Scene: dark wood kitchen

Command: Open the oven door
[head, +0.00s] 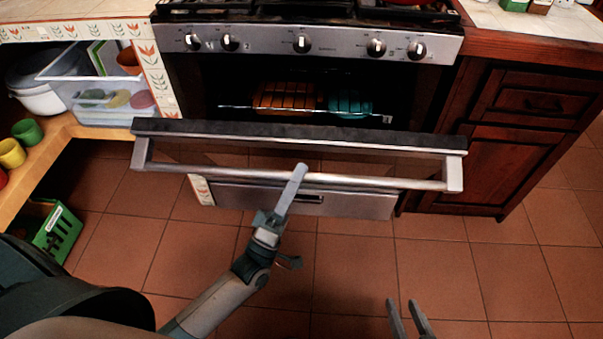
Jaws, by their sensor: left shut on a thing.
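The oven (310,42) stands at the top centre, with steel knobs along its front. Its door (240,131) is tilted partway open toward me, and the dark cavity shows above it. A steel bar handle (390,182) runs across the door's front. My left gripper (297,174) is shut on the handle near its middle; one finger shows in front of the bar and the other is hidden. My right gripper (410,312) is at the bottom edge, low and away from the oven, with its two fingers apart and nothing between them.
Inside the oven, a rack holds an orange item (284,97) and a teal item (348,103). A wooden cabinet (520,130) stands right of the oven. A shelf (45,150) with cups and containers is at left, with a green crate (60,232) below. Tiled floor in front is clear.

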